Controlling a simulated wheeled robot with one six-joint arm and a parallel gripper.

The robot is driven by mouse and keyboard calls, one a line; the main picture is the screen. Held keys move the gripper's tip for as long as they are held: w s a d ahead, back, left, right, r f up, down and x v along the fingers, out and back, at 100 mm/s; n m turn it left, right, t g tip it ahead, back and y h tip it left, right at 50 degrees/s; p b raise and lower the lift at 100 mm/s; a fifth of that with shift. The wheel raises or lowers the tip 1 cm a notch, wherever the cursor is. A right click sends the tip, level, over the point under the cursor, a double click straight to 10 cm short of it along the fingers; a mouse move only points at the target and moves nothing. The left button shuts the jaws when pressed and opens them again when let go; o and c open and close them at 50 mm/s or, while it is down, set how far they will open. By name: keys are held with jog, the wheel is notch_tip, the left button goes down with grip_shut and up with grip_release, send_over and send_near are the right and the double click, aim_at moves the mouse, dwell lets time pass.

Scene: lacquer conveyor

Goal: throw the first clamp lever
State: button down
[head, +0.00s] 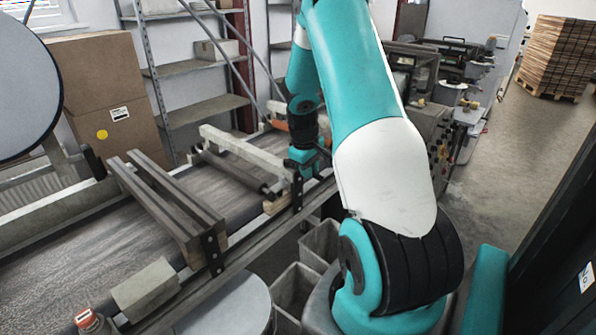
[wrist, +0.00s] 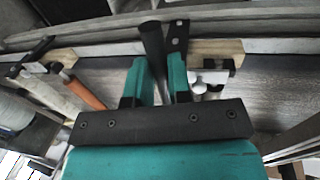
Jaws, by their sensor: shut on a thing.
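My gripper (head: 303,160) is down at the near rail of the conveyor, beyond the first crossbars. In the wrist view, its two teal fingers (wrist: 162,82) are shut on a dark, rounded clamp lever (wrist: 152,38). The lever sticks out past the fingertips, and its lower part is hidden between them. A black bracket plate with holes (wrist: 177,33) stands just right of the lever; it also shows below my gripper in the head view (head: 297,190). The lever cannot be made out in the head view.
The grey conveyor belt (head: 75,250) carries dark crossbars (head: 165,205) and a pale beam (head: 240,150). An orange handle (wrist: 87,92) and a white fitting (wrist: 210,78) flank my fingers. Open grey bins (head: 295,288) stand below the near rail. Cartons (head: 100,90) and shelves stand behind.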

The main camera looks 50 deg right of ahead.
jog(key=shift+s, duration=0.1)
dwell(0.3)
jog(key=c, duration=1.1)
grip_release()
jog(key=shift+o, duration=0.2)
jog(key=a+r+b, duration=0.1)
jog(key=r, duration=0.7)
jog(key=a+r+b, duration=0.2)
jog(key=r, duration=0.7)
jog(key=shift+w+a, duration=0.25)
